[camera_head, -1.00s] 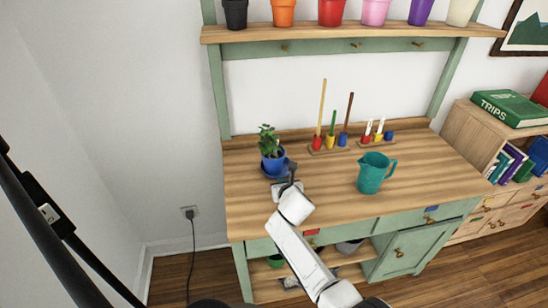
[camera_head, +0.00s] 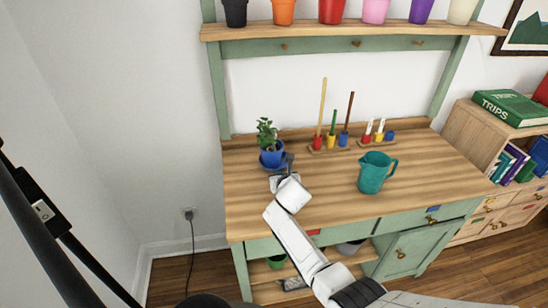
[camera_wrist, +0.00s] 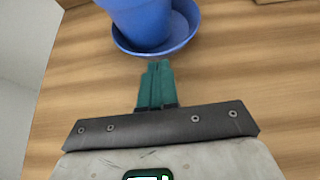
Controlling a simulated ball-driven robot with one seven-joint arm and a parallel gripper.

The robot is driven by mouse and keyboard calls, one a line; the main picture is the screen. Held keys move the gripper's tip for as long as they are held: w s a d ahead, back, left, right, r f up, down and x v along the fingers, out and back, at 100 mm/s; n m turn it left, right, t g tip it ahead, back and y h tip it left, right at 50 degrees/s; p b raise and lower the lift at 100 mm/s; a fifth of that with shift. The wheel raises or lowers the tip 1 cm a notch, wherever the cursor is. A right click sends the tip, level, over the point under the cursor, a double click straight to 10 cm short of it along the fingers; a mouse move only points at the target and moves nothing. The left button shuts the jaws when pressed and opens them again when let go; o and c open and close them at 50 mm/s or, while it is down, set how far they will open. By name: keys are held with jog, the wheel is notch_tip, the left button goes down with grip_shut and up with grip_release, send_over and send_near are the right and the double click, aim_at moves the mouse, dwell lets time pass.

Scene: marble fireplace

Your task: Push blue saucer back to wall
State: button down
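The blue saucer (camera_head: 264,163) is on the wooden tabletop of a green bench, towards its back left. A blue pot (camera_head: 271,154) with a leafy green plant (camera_head: 267,133) stands in it. The saucer also shows at the top of the wrist view (camera_wrist: 188,38), around the base of the pot. My gripper (camera_head: 282,167) is low over the tabletop at the front right of the saucer. In the wrist view its teal fingers (camera_wrist: 157,66) are together with nothing between them. Their tips are at the saucer's near rim; I cannot tell whether they touch it.
A teal pitcher (camera_head: 374,174) stands right of my gripper. A wooden holder (camera_head: 331,147) with coloured sticks and a second rack (camera_head: 378,138) stand along the back. A shelf (camera_head: 345,31) with several pots hangs above. Bare tabletop lies in front and at centre.

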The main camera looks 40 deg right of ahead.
aim_at(276, 167)
jog(key=shift+w+d+b, duration=0.55)
jog(key=shift+w+b, duration=0.05)
jog(key=shift+w, duration=0.25)
jog(key=shift+w+d+b, duration=0.55)
jog(key=shift+w, duration=0.25)
jog(key=shift+s+a+p, duration=0.3)
jog(key=shift+s+p, duration=0.1)
jog(key=shift+p, duration=0.15)
jog(key=shift+s+a+p, duration=0.55)
jog(key=shift+s+p, duration=0.15)
jog(key=shift+s, duration=0.15)
jog(key=shift+s+a+p, duration=0.55)
jog(key=shift+s+p, duration=0.15)
jog(key=shift+s, duration=0.1)
notch_tip(276, 167, up, 8)
jog(key=p, duration=0.8)
